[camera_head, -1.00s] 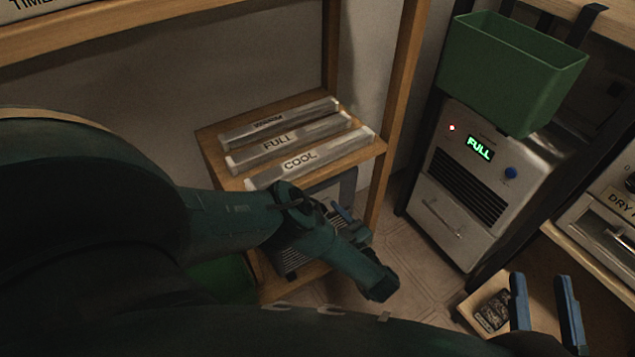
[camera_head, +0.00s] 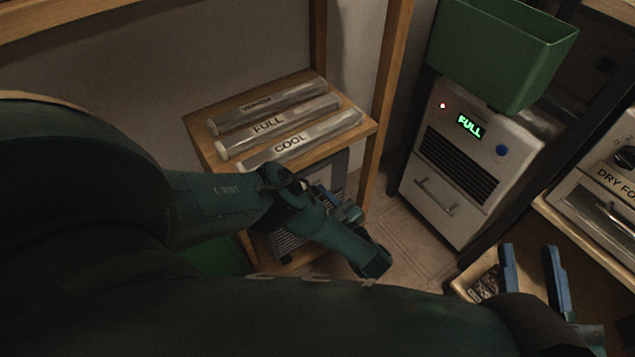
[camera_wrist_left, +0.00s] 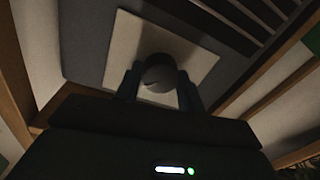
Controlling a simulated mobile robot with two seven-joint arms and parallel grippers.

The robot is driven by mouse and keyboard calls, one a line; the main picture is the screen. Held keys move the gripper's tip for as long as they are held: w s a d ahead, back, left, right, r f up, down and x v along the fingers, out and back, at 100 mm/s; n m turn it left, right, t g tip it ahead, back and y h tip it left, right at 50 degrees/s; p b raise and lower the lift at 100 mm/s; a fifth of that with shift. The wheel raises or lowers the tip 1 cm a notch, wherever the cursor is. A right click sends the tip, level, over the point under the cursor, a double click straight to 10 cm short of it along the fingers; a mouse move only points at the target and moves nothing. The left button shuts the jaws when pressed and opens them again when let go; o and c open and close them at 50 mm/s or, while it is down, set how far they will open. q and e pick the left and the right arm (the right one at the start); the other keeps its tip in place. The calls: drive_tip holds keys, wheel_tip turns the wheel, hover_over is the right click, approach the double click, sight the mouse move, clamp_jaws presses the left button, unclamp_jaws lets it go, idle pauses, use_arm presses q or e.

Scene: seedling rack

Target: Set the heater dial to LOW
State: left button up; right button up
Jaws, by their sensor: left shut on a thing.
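The heater (camera_head: 338,172) is a grey box with a slatted grille under the wooden stand's top, partly hidden by my left arm. In the left wrist view, a round dark dial (camera_wrist_left: 160,70) sits on a pale square plate (camera_wrist_left: 122,48) on the grey front. My left gripper (camera_wrist_left: 158,88) is shut on the dial, one finger on each side. In the head view my left gripper (camera_head: 338,208) is at the heater's front. Dial markings cannot be read. My right gripper (camera_head: 529,252) is open and empty at the lower right.
Long labelled bars, including FULL (camera_head: 272,127) and COOL (camera_head: 300,141), lie on the stand. A white unit (camera_head: 440,195) with a green FULL display and blue knob stands right, below a green bin (camera_head: 500,55). A dark patterned item lies near my right gripper.

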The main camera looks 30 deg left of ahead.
use_arm(q)
drive_tip(key=shift+n, duration=0.3)
drive_tip(key=n+p, duration=0.1)
drive_tip(key=n, duration=0.7)
drive_tip(key=n+p, duration=0.1)
drive_tip(key=n, duration=0.7)
drive_tip(key=shift+s+n+t+h+p, duration=0.1)
drive_tip(key=shift+n+t+h+p, duration=0.2)
drive_tip(key=shift+t+h+p, duration=0.1)
drive_tip(key=shift+a, duration=0.1)
idle(0.4)
drive_tip(key=o, duration=1)
